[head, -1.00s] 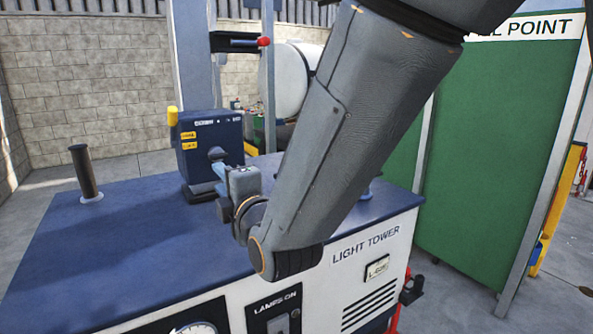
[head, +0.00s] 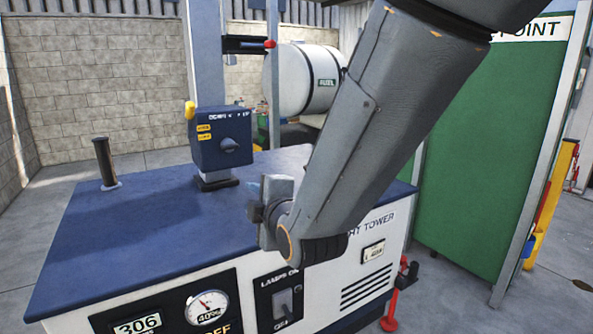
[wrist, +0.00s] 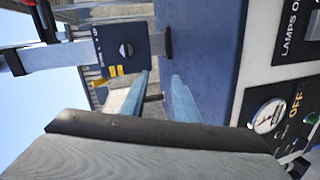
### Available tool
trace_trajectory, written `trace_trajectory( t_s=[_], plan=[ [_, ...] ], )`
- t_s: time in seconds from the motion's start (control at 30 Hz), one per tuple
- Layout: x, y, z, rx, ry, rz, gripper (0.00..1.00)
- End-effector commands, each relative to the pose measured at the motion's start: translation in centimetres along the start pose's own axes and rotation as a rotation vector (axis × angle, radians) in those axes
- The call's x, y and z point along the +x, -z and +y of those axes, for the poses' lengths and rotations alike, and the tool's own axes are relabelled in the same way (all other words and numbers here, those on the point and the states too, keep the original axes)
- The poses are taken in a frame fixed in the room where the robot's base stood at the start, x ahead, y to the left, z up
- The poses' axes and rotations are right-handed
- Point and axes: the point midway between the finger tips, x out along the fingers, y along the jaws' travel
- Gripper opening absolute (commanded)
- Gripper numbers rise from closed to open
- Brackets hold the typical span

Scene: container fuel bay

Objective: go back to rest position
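My gripper (wrist: 160,88) shows two blue fingers standing apart in the wrist view, with nothing held between them. In the head view my arm comes down from the top right, and its wrist is over the front part of the blue generator top (head: 170,228). The fingers are mostly hidden there behind my wrist. A dark blue control box (head: 222,140) with a round knob stands beyond my gripper, clear of it. The same box (wrist: 120,50) appears sideways in the wrist view.
The light tower's front panel has a gauge (head: 207,307) and a LAMPS ON switch (head: 283,303) below my arm. A dark exhaust pipe (head: 105,162) stands at left. A white fuel tank (head: 303,80) is behind, and a green panel (head: 490,150) is at right.

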Motion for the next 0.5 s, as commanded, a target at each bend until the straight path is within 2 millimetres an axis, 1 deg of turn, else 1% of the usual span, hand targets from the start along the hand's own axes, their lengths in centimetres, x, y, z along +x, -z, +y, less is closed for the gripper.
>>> trace_trajectory(
  t_s=[0.03, 0.17, 0.27, 0.37, 0.4, 0.47, 0.5],
  plan=[
    [-0.1, -1.2, -0.6, 0.041, 0.032, -0.023, 0.28],
    [-0.7, -4.2, -2.9, 0.176, 0.134, -0.093, 0.28],
    [-1.7, -7.1, -5.0, 0.312, 0.226, -0.174, 0.28],
    [-3.7, -10.8, -7.8, 0.498, 0.333, -0.301, 0.28],
    [-4.9, -12.5, -9.1, 0.589, 0.38, -0.37, 0.28],
    [-7.2, -14.8, -11.1, 0.731, 0.445, -0.484, 0.28],
    [-8.8, -16.2, -12.3, 0.825, 0.483, -0.564, 0.28]
  ],
)
